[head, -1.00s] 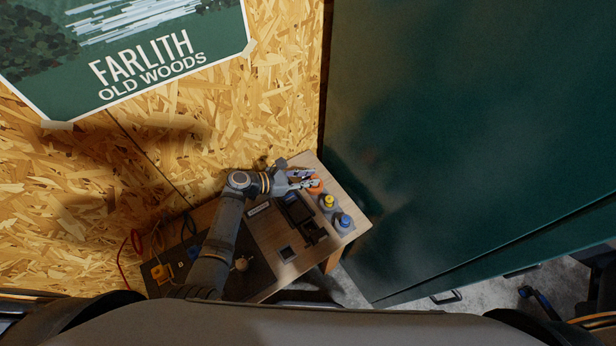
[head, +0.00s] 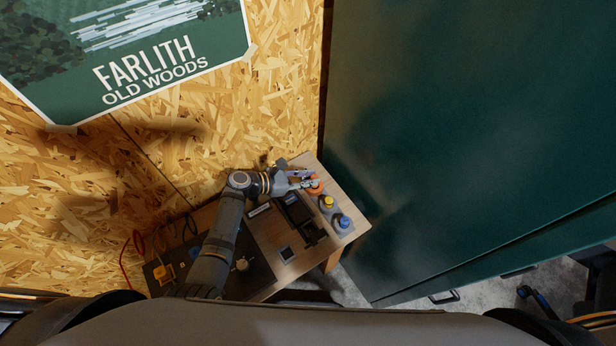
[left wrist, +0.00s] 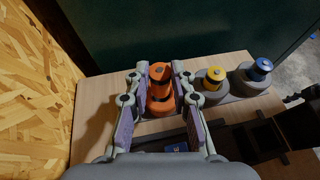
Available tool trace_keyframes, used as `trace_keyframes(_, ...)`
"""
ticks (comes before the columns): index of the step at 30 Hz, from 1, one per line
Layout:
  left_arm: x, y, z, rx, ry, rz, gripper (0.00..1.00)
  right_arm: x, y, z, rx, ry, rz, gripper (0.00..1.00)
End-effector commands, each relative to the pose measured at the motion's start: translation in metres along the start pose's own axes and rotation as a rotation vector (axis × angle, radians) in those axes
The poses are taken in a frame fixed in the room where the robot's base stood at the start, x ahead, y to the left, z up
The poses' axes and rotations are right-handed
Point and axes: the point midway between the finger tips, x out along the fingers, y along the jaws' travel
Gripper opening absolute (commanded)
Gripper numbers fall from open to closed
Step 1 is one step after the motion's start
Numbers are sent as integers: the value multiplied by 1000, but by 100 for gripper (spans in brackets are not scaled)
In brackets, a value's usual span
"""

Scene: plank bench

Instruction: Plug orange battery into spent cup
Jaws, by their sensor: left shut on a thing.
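The orange battery (left wrist: 160,98) stands between the two fingers of my left gripper (left wrist: 158,72) in the left wrist view. It has a dark band and a dark spot on top. My left gripper (head: 308,178) is shut on it over the far right part of the bench in the head view, where a bit of orange shows at the fingertips. A yellow-topped battery (left wrist: 212,78) and a blue-topped one (left wrist: 260,70) stand beside it in grey cups. I cannot tell which holder is the spent cup. The orange battery's lower end is partly hidden. My right gripper is out of view.
The plank bench (head: 342,184) stands against a chipboard wall (head: 270,110), with a green panel (head: 450,130) at the right. A dark device (head: 298,210) lies near the gripper. Yellow parts and red and dark cables lie at the bench's left.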

Motion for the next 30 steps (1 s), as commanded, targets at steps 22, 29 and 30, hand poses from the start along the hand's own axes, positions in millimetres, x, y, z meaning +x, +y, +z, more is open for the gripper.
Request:
trace_keyframes(22, 0, 0, 0, 1, 0, 0, 0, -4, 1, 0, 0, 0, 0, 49)
trace_keyframes(29, 0, 0, 0, 0, 0, 0, 0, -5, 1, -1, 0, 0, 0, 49)
trace_keyframes(30, 0, 0, 0, 0, 0, 0, 0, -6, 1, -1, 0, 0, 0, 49)
